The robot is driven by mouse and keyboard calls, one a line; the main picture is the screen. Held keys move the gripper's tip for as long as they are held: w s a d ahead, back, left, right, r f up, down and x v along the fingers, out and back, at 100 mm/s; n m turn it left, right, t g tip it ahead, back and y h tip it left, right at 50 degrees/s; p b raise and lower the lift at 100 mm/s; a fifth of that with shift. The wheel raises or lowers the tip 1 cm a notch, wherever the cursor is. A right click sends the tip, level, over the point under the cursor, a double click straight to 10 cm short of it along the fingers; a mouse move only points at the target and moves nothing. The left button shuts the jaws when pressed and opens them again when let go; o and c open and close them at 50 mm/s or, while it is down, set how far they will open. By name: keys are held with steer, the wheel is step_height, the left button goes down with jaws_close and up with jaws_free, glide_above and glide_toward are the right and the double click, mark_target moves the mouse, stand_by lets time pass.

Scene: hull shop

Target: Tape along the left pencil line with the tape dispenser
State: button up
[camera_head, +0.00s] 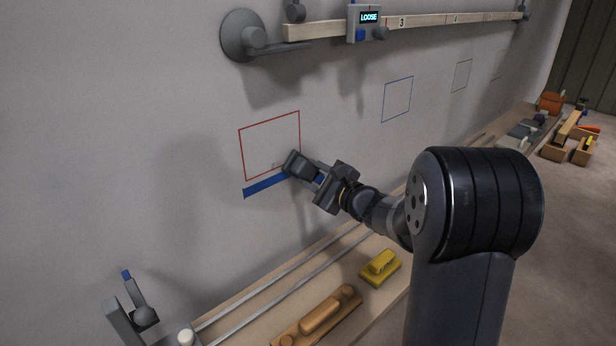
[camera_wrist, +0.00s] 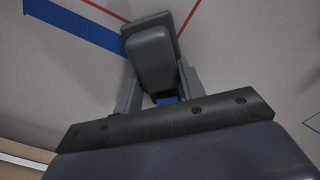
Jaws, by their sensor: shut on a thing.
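My gripper (camera_head: 312,173) is shut on the grey tape dispenser (camera_head: 296,163) and holds it at the wall, by the lower right corner of the red outline. In the wrist view the dispenser (camera_wrist: 151,58) sits between the two fingers of my gripper (camera_wrist: 160,90). A strip of blue tape (camera_head: 264,185) lies on the wall just below the red outline's lower edge. Its right end meets the dispenser; the strip also shows in the wrist view (camera_wrist: 75,24). I cannot make out a pencil line in either view. Whether the dispenser touches the wall is unclear.
The red outline (camera_head: 241,155) is on the wall, with a blue outline (camera_head: 383,103) farther right. Above runs a wooden rail (camera_head: 430,22) with a device (camera_head: 364,22) reading LOOSE. Below is a bench with a wooden tool (camera_head: 318,316) and a yellow block (camera_head: 380,267). The wall left of the tape is clear.

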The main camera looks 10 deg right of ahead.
steer(key=shift+w+d+p, duration=0.1)
steer(key=shift+w+d, duration=0.45)
steer(key=shift+d, duration=0.25)
steer(key=shift+w+d+p, duration=0.15)
steer(key=shift+w+d, duration=0.4)
steer(key=shift+d, duration=0.25)
steer(key=shift+w+d+p, duration=0.1)
steer(key=shift+w+d, duration=0.45)
steer(key=shift+d, duration=0.25)
steer(key=o, duration=0.4)
steer(key=shift+c, duration=0.2)
steer(key=c, duration=0.4)
steer(key=shift+o, duration=0.2)
steer(key=shift+s, duration=0.1)
steer(key=shift+s+d+b, duration=0.3)
steer(key=shift+s+b, duration=0.05)
steer(key=shift+s, duration=0.05)
steer(key=b+v, duration=0.1)
steer(key=v, duration=0.4)
